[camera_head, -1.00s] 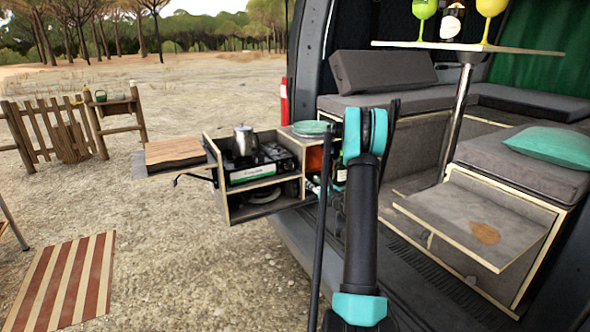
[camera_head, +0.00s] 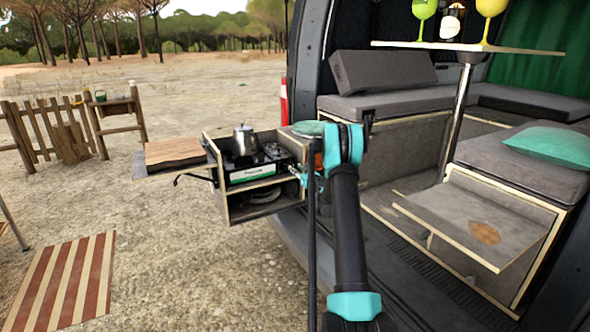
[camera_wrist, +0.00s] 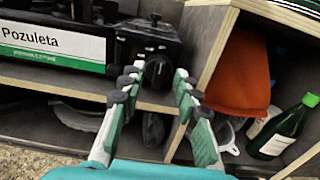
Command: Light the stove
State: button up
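The camping stove sits in the pull-out kitchen box; its white and green label (camera_head: 252,173) faces out in the head view. The label (camera_wrist: 50,45) also shows at the left of the wrist view. A black control knob (camera_wrist: 158,68) is on the stove's dark front at its right end. A silver kettle (camera_head: 243,140) stands on top of the stove. My gripper (camera_wrist: 160,76) is open and empty, with its fingertips to the left and right of the knob in the wrist view. I cannot tell whether they touch it. The burner is hidden in the wrist view.
Right of the stove, a compartment holds an orange-red container (camera_wrist: 240,75), a green bottle (camera_wrist: 285,128) and a white funnel (camera_wrist: 228,135). A wooden divider (camera_wrist: 212,55) edges it. A shelf with a pan (camera_head: 265,197) lies below. A wooden board (camera_head: 175,152) extends left.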

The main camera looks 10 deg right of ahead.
jog(key=shift+x, duration=1)
grip_shut()
